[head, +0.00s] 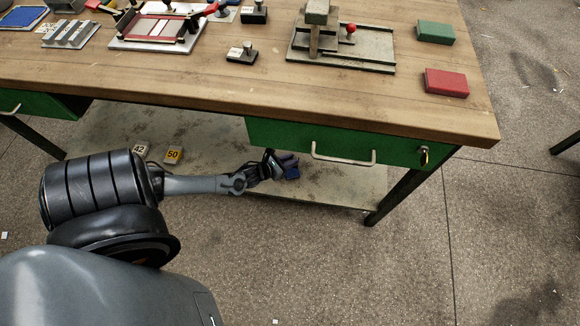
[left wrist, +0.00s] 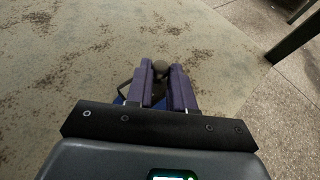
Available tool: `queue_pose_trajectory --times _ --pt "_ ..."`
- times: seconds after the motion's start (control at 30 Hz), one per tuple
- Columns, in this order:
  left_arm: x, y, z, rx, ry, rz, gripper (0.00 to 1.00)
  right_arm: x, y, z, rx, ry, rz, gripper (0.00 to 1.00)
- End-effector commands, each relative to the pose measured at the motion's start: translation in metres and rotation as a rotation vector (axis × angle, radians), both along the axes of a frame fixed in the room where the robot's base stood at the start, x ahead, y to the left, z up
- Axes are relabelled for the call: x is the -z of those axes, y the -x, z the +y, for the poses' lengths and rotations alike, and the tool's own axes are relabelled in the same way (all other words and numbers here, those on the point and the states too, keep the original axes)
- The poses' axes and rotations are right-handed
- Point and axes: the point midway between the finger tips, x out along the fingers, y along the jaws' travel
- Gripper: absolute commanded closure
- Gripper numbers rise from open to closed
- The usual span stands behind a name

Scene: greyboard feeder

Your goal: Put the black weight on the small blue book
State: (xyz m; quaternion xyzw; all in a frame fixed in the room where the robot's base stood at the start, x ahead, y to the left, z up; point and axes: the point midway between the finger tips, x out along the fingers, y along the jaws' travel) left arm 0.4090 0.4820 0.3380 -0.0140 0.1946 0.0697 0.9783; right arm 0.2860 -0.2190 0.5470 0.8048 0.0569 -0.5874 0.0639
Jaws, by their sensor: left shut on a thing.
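My left gripper (head: 287,162) reaches under the table over the lower shelf. It is shut on the dark knob of the black weight (left wrist: 160,67), which shows between the fingertips in the left wrist view. The small blue book (head: 292,174) is just below the fingertips; its blue edge also shows in the left wrist view (left wrist: 119,99). The weight's dark body is partly hidden by the fingers, and I cannot tell whether it touches the book. My right gripper is not in view.
The lower shelf (head: 335,188) lies below a green drawer (head: 290,141) with a pale handle. Blocks marked 42 (head: 140,149) and 50 (head: 173,155) stand on the shelf's left. The tabletop (head: 180,70) above carries fixtures, a green block (head: 436,32) and a red block (head: 446,82).

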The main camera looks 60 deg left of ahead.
Motion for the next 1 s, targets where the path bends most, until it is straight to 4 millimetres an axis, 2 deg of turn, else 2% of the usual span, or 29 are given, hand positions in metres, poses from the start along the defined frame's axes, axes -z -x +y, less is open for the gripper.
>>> queue_pose_trajectory --times 0.33,0.83,0.87,1.0 --pt "0.038 -0.001 0.000 -0.001 0.000 -0.003 1.00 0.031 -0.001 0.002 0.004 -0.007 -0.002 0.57" --pt "0.043 -0.001 0.000 0.000 0.000 -0.003 1.00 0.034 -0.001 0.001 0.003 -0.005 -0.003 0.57" --pt "0.042 0.000 -0.001 0.000 0.000 0.000 0.73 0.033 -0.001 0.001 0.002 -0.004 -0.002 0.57" --pt "0.042 0.000 -0.001 0.000 0.000 0.000 0.52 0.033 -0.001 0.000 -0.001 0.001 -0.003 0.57"
